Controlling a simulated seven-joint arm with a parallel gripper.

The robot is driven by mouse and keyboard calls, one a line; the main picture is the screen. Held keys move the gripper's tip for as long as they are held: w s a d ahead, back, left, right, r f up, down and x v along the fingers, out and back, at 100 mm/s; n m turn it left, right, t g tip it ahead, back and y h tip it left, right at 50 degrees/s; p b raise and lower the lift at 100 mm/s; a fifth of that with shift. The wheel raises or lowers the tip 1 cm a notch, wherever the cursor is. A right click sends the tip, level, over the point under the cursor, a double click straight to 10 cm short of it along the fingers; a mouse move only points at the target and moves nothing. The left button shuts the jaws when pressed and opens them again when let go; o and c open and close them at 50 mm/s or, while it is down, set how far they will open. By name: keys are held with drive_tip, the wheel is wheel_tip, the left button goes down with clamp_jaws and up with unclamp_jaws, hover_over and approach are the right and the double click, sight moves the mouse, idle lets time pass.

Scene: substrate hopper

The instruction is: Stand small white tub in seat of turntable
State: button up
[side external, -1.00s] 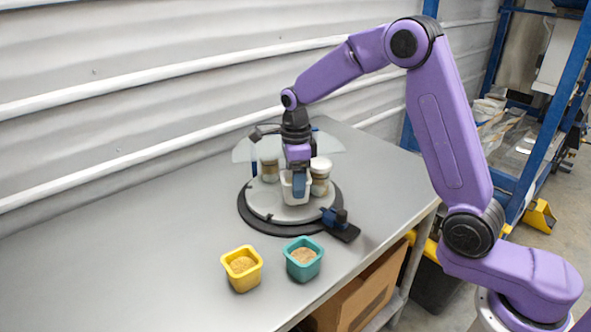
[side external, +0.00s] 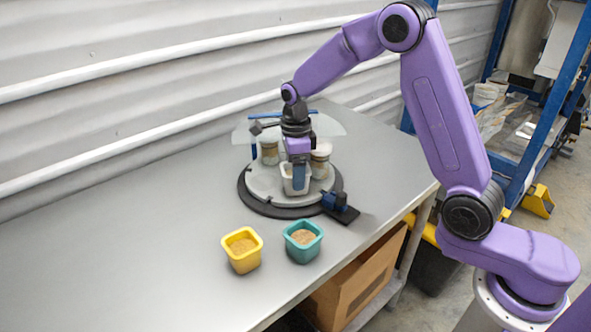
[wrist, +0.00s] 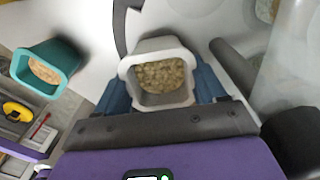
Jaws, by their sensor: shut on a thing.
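The small white tub (wrist: 140,98) holds brown granular material. My gripper (wrist: 162,82) is shut on it, with one blue finger on each side. In the side view the tub (side external: 287,181) is upright over the front part of the turntable (side external: 262,194), a grey disc on a black round base. One finger of my gripper (side external: 299,178) covers part of the tub there. The seat under the tub is hidden, and I cannot tell whether the tub touches the disc.
Two lidded jars stand on the turntable, one back left (side external: 269,155) and one right (side external: 320,165). A clear shield (side external: 335,124) is behind. A blue-and-black fixture (side external: 337,206) sits at the front right. Yellow (side external: 243,260) and teal (side external: 303,250) tubs stand nearer, by the table edge.

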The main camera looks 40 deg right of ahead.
drive_tip(key=shift+f, duration=0.3)
idle(0.4)
drive_tip(key=o, duration=1)
wheel_tip(320, 180, up, 8)
drive_tip(key=shift+f, duration=0.2)
idle(0.3)
